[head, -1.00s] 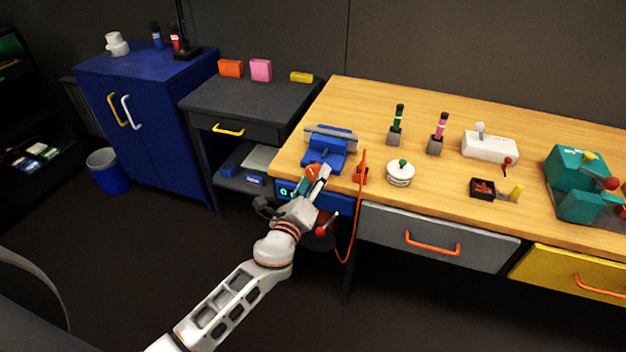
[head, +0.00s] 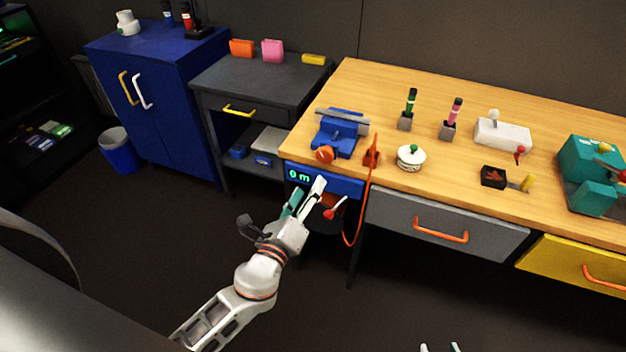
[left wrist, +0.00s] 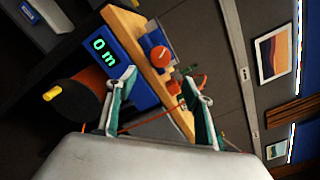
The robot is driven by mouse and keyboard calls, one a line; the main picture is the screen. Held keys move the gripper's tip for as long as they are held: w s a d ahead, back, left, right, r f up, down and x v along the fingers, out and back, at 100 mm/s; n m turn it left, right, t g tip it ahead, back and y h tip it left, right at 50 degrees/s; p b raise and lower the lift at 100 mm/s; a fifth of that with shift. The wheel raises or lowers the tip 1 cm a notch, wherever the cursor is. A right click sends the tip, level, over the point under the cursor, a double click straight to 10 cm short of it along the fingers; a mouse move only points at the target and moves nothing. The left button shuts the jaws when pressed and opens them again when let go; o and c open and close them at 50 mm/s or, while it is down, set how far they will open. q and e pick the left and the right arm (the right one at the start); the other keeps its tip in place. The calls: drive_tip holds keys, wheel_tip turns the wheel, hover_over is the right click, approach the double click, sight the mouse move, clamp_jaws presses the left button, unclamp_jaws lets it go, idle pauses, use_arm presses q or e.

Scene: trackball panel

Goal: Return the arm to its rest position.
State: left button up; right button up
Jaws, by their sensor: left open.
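My left gripper (head: 307,194) is open and empty in the head view, with its fingers apart in front of the blue panel (head: 345,187) under the table's left end. Its two teal-lined fingers also show in the left wrist view (left wrist: 160,107). The panel's display (head: 299,176) reads "0 m", and it shows in the left wrist view (left wrist: 104,48) too. An orange-red ball (head: 324,155) sits at the front of a blue vise-like device (head: 338,136), apart from the gripper. Two separated fingertips of my right gripper (head: 440,347) show at the bottom edge.
A red-knobbed lever (head: 330,213) and an orange cable (head: 350,238) hang close to the left gripper's right. The wooden table (head: 450,110) carries several small devices. A grey drawer (head: 415,213) is below it. Floor (head: 170,240) is open at left.

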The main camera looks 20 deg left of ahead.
use_arm(q)
drive_tip(key=shift+s, duration=0.4)
drive_tip(key=s+f+n+g+h, duration=0.2)
drive_tip(key=s+f+n+g, duration=0.5)
drive_tip(key=s+f+n, duration=1.2)
drive_tip(key=f+n, duration=0.1)
drive_tip(key=n, duration=0.2)
drive_tip(key=shift+a+n, duration=0.25)
drive_tip(key=shift+n, duration=0.05)
